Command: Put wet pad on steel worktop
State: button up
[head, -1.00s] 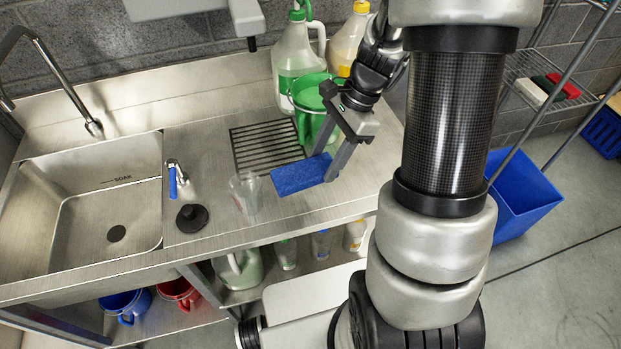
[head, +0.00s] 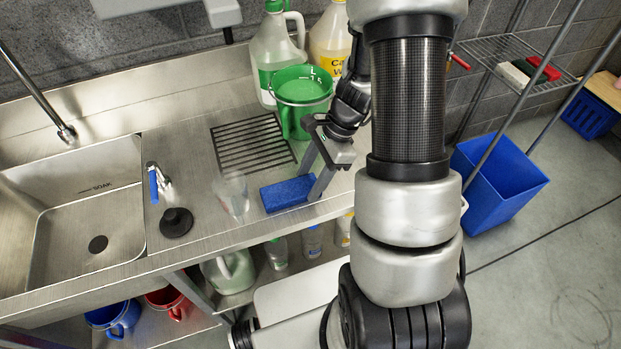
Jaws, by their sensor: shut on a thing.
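The blue pad (head: 287,194) is at the front part of the steel worktop (head: 190,140), to the right of a clear cup and in front of the drain grille. My gripper (head: 318,186) is shut on the pad's right end, with its fingers pointing down. The pad looks roughly level and very close to the steel; I cannot tell whether it touches. Part of its right end is hidden by a finger. Whether the pad is wet does not show.
A clear cup (head: 235,195) and a black plug (head: 176,222) stand left of the pad. A green bucket (head: 302,92) and jugs (head: 279,50) stand behind. The sink (head: 75,215) is at left. A blue bin (head: 498,185) stands on the floor at right.

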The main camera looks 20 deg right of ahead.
jog(key=shift+f, duration=0.15)
jog(key=o, duration=1)
